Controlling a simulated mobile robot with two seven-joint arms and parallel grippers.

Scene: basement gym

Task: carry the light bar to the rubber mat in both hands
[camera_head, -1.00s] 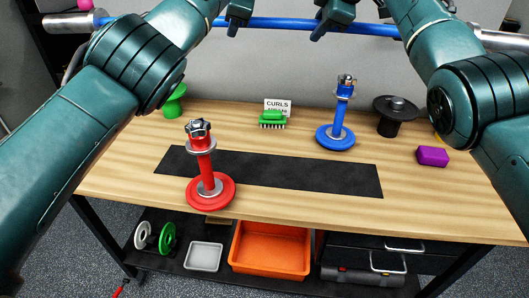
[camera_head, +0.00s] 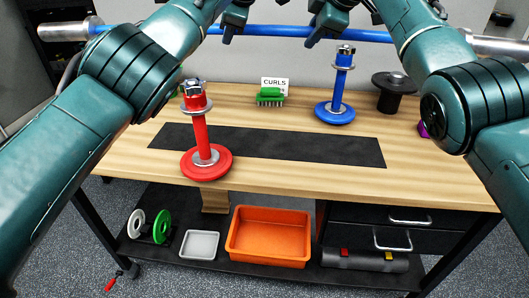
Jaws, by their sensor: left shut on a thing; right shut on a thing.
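The light bar (camera_head: 288,31) is a long blue bar with silver end sleeves, held level across the top of the head view, above the bench. My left gripper (camera_head: 231,32) is shut on the bar left of its middle. My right gripper (camera_head: 316,36) is shut on it right of its middle. The fingertips show below the bar; my arms cover parts of it near both ends. The black rubber mat (camera_head: 280,146) lies flat on the wooden bench top, below and nearer than the bar.
An orange bin (camera_head: 269,236) sits below.

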